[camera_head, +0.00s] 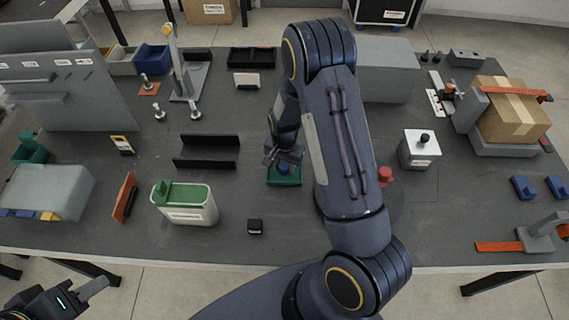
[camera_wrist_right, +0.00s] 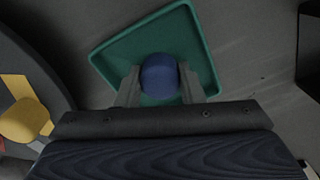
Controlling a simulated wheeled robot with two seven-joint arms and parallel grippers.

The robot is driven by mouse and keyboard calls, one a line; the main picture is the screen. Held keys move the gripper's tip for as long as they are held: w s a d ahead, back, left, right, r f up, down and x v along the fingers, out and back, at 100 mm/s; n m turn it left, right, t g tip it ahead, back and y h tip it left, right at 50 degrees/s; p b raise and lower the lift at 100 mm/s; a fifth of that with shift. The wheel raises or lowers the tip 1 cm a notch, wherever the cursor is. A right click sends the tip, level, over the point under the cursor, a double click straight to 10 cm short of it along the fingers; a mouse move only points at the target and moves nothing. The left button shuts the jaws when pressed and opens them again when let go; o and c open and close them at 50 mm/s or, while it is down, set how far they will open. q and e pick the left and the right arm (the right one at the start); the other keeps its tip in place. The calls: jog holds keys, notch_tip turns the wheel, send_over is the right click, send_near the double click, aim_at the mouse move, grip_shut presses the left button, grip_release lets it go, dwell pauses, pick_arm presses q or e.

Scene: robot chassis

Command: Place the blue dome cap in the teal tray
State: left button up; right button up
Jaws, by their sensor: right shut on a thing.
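The blue dome cap (camera_wrist_right: 159,75) sits between the two fingers of my right gripper (camera_wrist_right: 160,92) in the right wrist view. The teal tray (camera_wrist_right: 112,55) lies under the cap and fingers, and the cap shows within its rim. I cannot tell whether the cap touches the tray floor. In the head view my right gripper (camera_head: 285,156) is over the teal tray (camera_head: 285,181), and the cap is largely hidden there. My left gripper (camera_head: 85,294) is at the lower left, off the table's front edge, away from the cap and tray.
A black channel bracket (camera_head: 207,158) stands left of the tray. A red knob (camera_head: 385,175) is beside my right arm. Bare table lies around the tray's left and front.

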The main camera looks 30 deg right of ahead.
aim_at(284, 164)
jog(key=shift+f, duration=0.2)
jog(key=o, duration=1)
jog(key=shift+c, duration=0.2)
jog(key=shift+r, duration=0.1)
jog(key=shift+r, duration=0.3)
jog(key=s+a+r+n+t+y+b, duration=0.1)
jog(key=s+r, duration=0.2)
jog(key=r, duration=0.6)
jog(key=s+a+r+n+y, duration=0.1)
jog(key=s+r, duration=0.1)
jog(key=r, duration=0.7)
jog(key=s+a+r+n+t+y, duration=0.1)
jog(key=s+a+r+n+t, duration=0.1)
jog(key=s, duration=0.6)
jog(key=s+a+r+n+t, duration=0.2)
jog(key=s+r+n, duration=0.3)
jog(key=s, duration=0.4)
jog(key=shift+a+r+t+y, duration=0.3)
jog(key=shift+a+r+y, duration=0.15)
jog(key=shift+a, duration=0.2)
